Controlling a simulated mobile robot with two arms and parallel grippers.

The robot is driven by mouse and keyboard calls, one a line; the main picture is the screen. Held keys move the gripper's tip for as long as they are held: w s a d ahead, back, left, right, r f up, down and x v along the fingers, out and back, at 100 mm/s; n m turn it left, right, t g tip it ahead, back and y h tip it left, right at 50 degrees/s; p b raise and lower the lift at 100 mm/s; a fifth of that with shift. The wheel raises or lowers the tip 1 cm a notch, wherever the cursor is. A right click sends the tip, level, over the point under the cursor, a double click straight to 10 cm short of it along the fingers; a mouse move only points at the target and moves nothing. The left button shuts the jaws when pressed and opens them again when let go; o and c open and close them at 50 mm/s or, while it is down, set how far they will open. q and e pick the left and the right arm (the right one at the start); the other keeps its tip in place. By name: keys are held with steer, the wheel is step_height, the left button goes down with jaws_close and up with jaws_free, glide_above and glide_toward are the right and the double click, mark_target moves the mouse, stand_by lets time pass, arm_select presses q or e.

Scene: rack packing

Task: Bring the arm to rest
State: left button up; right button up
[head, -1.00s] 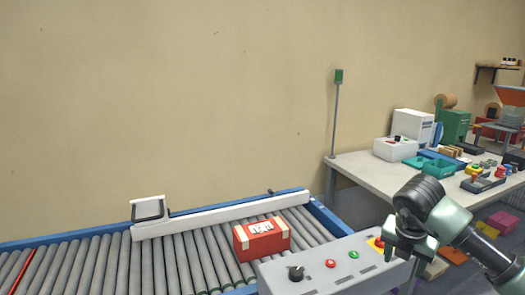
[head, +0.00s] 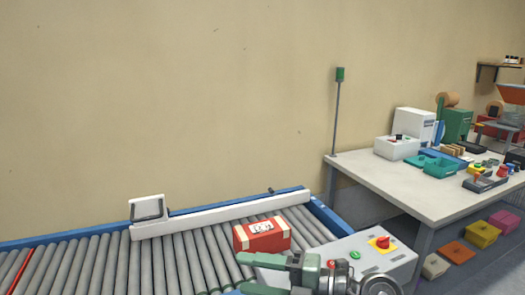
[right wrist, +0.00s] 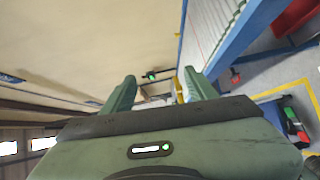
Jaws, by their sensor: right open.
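My right gripper (head: 262,274) is at the bottom of the head view, in front of the control box and just nearer than the red box. Its two green fingers point left and stand apart with nothing between them. In the right wrist view the open fingers (right wrist: 155,92) also show empty. My left gripper is not in view. A red box with cream corners and a white label (head: 262,236) sits on the roller conveyor (head: 90,262), apart from the gripper as far as I can tell.
The grey control box (head: 345,247) with red and green buttons stands at the conveyor's near right side, partly hidden by my right arm. A workbench (head: 385,178) with bins and tools is at the right. A white guide rail (head: 220,212) runs along the conveyor's far side.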

steer(key=d+r+m+t+y, duration=0.2)
steer(key=d+r+m+t, duration=0.2)
steer(key=r+m+t, duration=0.4)
steer(key=w+d+f+m+t+h, duration=0.35)
steer(key=d+m+t+h, duration=0.45)
steer(key=d+m+h, duration=0.4)
steer(key=s+d+f+m+g+h, duration=0.25)
steer(key=d+f+m+h, duration=0.2)
steer(key=f, duration=0.35)
steer(key=s+d+f+m+g+h, duration=0.25)
steer(key=f+m+g, duration=0.2)
steer(key=f, duration=0.35)
steer(key=s+f+m+g+y, duration=0.1)
steer(key=s+f+g, duration=0.4)
steer(key=s+f, duration=0.5)
steer(key=s+f+g, duration=0.6)
steer(key=s+f, duration=0.1)
steer(key=s, duration=0.6)
step_height(320, 180, down, 25)
steer(key=s+p, duration=0.1)
steer(key=s+d+f+g, duration=0.2)
steer(key=s+f, duration=1.3)
steer(key=s, duration=0.2)
steer(key=shift+d+p, duration=0.2)
steer(key=shift+p, duration=0.2)
